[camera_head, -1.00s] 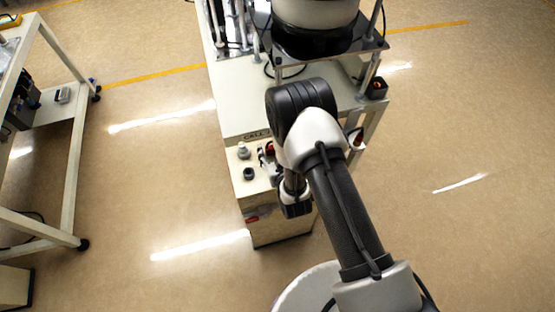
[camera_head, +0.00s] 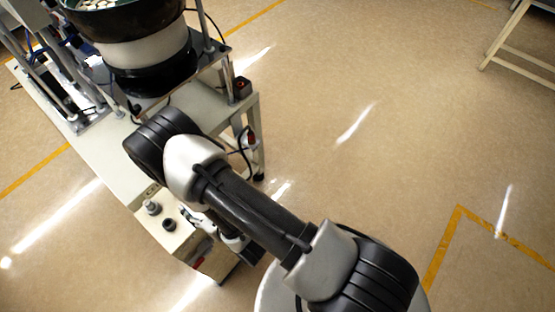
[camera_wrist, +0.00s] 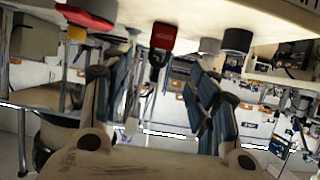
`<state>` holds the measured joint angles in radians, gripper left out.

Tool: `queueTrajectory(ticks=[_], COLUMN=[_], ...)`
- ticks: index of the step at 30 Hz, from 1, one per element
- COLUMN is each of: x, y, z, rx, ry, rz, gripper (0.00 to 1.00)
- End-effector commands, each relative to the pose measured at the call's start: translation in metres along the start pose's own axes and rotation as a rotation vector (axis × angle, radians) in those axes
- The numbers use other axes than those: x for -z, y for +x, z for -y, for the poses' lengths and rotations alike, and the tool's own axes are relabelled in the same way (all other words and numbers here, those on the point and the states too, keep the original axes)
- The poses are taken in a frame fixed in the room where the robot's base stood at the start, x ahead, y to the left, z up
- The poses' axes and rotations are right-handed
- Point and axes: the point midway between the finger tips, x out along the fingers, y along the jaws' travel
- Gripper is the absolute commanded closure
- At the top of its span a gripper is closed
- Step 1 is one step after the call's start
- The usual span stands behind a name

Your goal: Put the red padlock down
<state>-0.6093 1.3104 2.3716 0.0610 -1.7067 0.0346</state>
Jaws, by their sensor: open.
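The red padlock (camera_wrist: 162,37), a red body with a dark part below it in the picture, shows in the wrist view. It is by the edge of a pale surface (camera_wrist: 270,18) at the top of that picture. My gripper (camera_wrist: 158,62) is open, with one finger on each side of the padlock's line. The padlock looks apart from both fingers.
A grey knob (camera_head: 152,207) and a black knob (camera_head: 169,224) stand on the box. A bowl feeder (camera_head: 145,50) stands on the bench behind. A red and yellow part (camera_wrist: 88,18) shows at the wrist view's upper left.

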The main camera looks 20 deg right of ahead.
Motion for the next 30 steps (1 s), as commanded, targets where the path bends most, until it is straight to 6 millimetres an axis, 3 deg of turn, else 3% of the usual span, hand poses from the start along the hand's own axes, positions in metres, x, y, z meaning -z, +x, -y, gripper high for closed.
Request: queueTrajectory(ticks=[8,14,20,24,30], x=[0.083,0.15,0.204,0.231,0.248], y=[0.019,-0.005,-0.066,-0.125,-0.227], z=[-0.046,-0.092,-0.13,-0.148,-0.156], rx=[-0.088,-0.158,-0.221,-0.264,-0.322], ry=[0.058,0.115,0.173,0.216,0.281], rz=[0.101,0.223,0.344,0.427,0.547], gripper=[0.46,0.46,0.46,0.46,0.46])
